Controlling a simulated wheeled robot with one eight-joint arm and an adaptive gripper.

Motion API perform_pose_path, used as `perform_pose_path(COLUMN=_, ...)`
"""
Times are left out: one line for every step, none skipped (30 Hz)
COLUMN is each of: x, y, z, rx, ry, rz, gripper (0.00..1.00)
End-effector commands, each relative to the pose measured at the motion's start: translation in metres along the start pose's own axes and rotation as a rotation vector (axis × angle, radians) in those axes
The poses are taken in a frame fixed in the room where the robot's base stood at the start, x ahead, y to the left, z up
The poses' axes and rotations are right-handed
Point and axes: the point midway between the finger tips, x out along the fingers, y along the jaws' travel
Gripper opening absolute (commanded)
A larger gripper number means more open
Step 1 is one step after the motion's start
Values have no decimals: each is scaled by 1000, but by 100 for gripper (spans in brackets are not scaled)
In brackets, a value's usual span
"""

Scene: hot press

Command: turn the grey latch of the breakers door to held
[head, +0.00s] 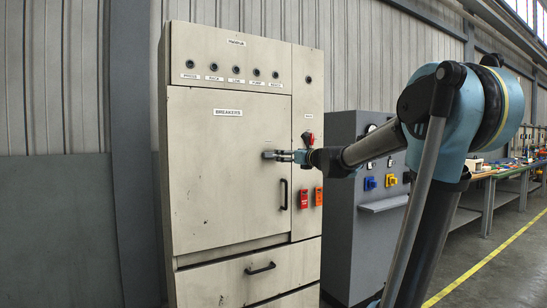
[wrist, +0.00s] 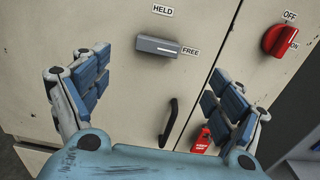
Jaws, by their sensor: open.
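The breakers door (head: 222,200) is a beige cabinet panel, and it looks closed. Its grey latch (wrist: 168,48) is a bar lying roughly sideways, with its white mark toward the FREE label (wrist: 190,52). The HELD label (wrist: 162,10) is above it. In the head view the latch (head: 267,154) is partly covered by my gripper (head: 284,155). In the wrist view my gripper (wrist: 162,68) is open and empty, its blue-padded fingers to either side of the latch. No contact with the latch shows.
A red rotary switch (wrist: 279,40) with OFF and ON labels sits right of the latch. A black door handle (head: 284,194) is below it. A grey cabinet (head: 345,230) stands to the right.

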Motion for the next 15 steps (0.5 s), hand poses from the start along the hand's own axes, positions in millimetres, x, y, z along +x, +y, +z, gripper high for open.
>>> perform_pose_path(x=8, y=1, z=0, rx=0, ry=0, rz=3, gripper=88)
perform_pose_path(x=12, y=1, z=0, rx=-1, ry=0, rz=3, gripper=88)
perform_pose_path(x=18, y=1, z=0, rx=-1, ry=0, rz=3, gripper=88)
perform_pose_path(x=22, y=1, z=0, rx=-1, ry=0, rz=2, gripper=88)
perform_pose_path(x=26, y=1, z=0, rx=-1, ry=0, rz=2, gripper=88)
perform_pose_path(x=32, y=1, z=0, rx=-1, ry=0, rz=2, gripper=88)
perform_pose_path(x=36, y=1, z=0, rx=-1, ry=0, rz=2, gripper=88)
perform_pose_path(x=40, y=1, z=0, rx=-2, ry=0, rz=3, gripper=88)
perform_pose_path(x=45, y=1, z=0, rx=-2, ry=0, rz=3, gripper=88)
perform_pose_path(x=50, y=1, z=0, rx=-2, ry=0, rz=3, gripper=88)
perform_pose_path(x=54, y=1, z=0, rx=-2, ry=0, rz=2, gripper=88)
perform_pose_path(x=59, y=1, z=0, rx=-2, ry=0, rz=2, gripper=88)
perform_pose_path(x=64, y=0, z=0, rx=-2, ry=0, rz=2, gripper=88)
perform_pose_path(x=68, y=1, z=0, rx=-2, ry=0, rz=2, gripper=88)
perform_pose_path(x=73, y=1, z=0, rx=-2, ry=0, rz=2, gripper=88)
